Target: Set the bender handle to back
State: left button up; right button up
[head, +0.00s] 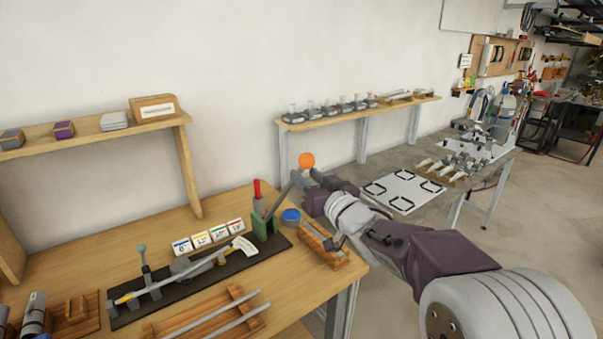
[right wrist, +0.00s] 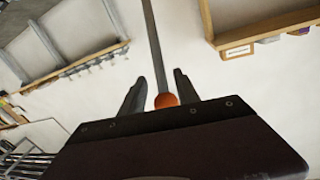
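The bender handle is a grey rod (head: 278,203) with an orange ball knob (head: 307,160). It rises from a green base (head: 264,228) on the dark bench strip and leans up to the right. My right gripper (head: 303,180) is at the upper end of the handle. In the right wrist view, the orange knob (right wrist: 165,100) and the rod (right wrist: 152,40) show between the two spread fingers (right wrist: 159,90). The fingers are open, with a gap on the left of the knob; contact on the right cannot be told. My left gripper is out of view.
A red-handled tool (head: 257,190) stands close behind the green base. A blue round container (head: 291,216) and a wooden rack (head: 325,250) are close by on the right. A long grey tool with a white head (head: 243,246) lies along the dark strip (head: 185,290).

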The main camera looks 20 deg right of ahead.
jog(key=w, duration=0.3)
jog(key=w+a, duration=0.1)
jog(key=w, duration=0.2)
jog(key=shift+w+a+p, duration=0.2)
jog(key=shift+w+p, duration=0.15)
jog(key=shift+s, duration=0.1)
jog(key=shift+s, duration=0.1)
grip_shut()
dwell(0.8)
